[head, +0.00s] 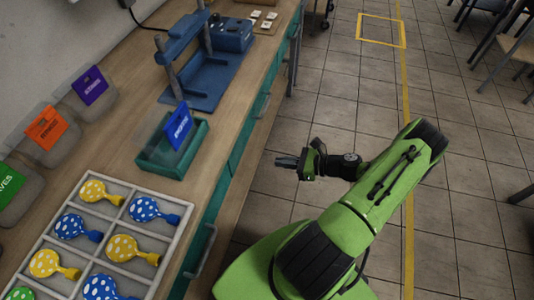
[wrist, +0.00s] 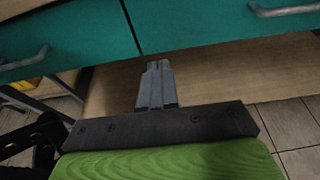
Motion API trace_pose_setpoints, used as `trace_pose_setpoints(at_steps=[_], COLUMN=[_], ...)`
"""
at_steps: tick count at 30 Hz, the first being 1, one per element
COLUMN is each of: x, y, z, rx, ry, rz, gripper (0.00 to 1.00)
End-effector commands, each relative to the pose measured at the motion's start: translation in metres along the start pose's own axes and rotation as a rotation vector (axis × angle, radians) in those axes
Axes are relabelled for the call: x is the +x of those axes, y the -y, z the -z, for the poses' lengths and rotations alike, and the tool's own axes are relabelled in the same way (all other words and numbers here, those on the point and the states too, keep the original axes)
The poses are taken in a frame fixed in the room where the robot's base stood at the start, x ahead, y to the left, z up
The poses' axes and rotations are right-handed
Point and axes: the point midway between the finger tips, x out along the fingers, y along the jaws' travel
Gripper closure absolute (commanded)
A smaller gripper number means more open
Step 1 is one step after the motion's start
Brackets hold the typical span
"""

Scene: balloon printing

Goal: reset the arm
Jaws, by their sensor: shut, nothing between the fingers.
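My green arm reaches up from the bottom of the head view and bends over to the left. My gripper (head: 287,161) is over the floor just right of the workbench (head: 131,131), apart from it and pointing at its drawer side. In the wrist view the gripper's two fingers (wrist: 157,84) are together, with nothing between them. Behind them are the teal drawer fronts (wrist: 195,22) with metal handles and a wooden surface below.
On the bench are a divided tray (head: 182,228) of dotted balloons, a teal box (head: 196,150) with a blue label, a blue press (head: 200,85) and several labelled bins (head: 48,132). Tiled floor (head: 330,100) lies open right of the bench. Chairs (head: 515,50) stand at far right.

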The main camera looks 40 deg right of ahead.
Motion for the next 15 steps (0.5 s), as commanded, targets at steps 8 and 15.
trace_pose_setpoints(at_steps=[8,15], x=[-0.002,0.006], y=[0.0,-0.014], z=[0.0,-0.052], rx=[0.0,-0.35], ry=[-0.001,-0.212], rz=[-0.001,-0.251], gripper=[1.0,1.0])
